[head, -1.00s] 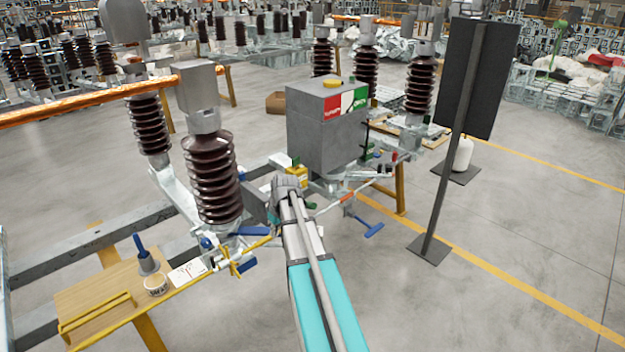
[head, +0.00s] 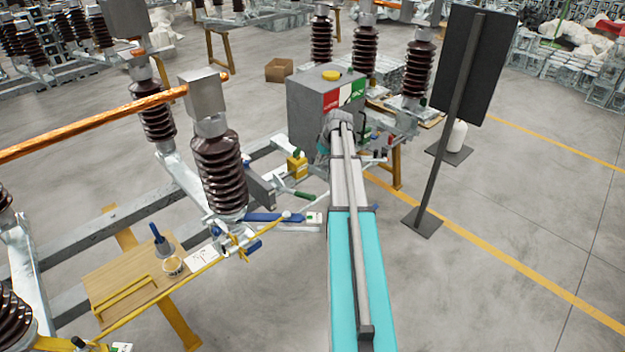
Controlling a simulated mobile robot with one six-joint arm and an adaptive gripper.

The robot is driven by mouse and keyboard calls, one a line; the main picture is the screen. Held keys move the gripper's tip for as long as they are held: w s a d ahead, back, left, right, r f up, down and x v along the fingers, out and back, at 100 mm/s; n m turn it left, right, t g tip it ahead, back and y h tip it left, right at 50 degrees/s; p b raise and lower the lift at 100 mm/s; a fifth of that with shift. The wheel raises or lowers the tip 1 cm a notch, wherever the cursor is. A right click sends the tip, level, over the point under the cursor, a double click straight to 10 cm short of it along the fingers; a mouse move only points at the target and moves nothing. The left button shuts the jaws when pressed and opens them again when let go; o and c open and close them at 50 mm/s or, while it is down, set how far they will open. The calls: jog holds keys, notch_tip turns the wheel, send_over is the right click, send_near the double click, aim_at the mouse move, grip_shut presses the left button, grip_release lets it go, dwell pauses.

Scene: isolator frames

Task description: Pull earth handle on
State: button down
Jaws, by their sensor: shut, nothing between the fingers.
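Which part is the earth handle, I cannot tell. A long blue bar (head: 272,217) lies low beside the front insulator, with a small white and green label (head: 314,217) at its right end. A shorter green-ended handle (head: 305,195) is just above it. A smaller blue grip (head: 254,246) sits by the yellow rod. My gripper (head: 324,146) is at the far end of my arm, in front of the grey box; it is shut and apart from the blue bar. Its fingers are mostly hidden by my wrist.
The grey box (head: 310,107) with red and green panels stands behind my wrist. A brown insulator (head: 220,172) and copper bar (head: 90,124) are at left, above a wooden board (head: 118,275). A dark panel on a post (head: 450,130) stands right. Floor at lower right is open.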

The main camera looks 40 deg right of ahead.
jog(key=shift+d+r, duration=0.25)
jog(key=shift+f, duration=0.25)
jog(key=shift+s+f+b+x, duration=0.15)
jog(key=shift+s+b+x, duration=0.3)
jog(key=shift+b+x, duration=1.65)
jog(key=shift+s+f+b+x, duration=0.15)
jog(key=shift+s+b+x, duration=0.25)
jog(key=shift+b+x, duration=1.75)
jog(key=shift+s+f+b+x, duration=0.15)
jog(key=shift+s+b+x, duration=0.3)
jog(key=shift+b+x, duration=1.65)
jog(key=shift+r, duration=0.15)
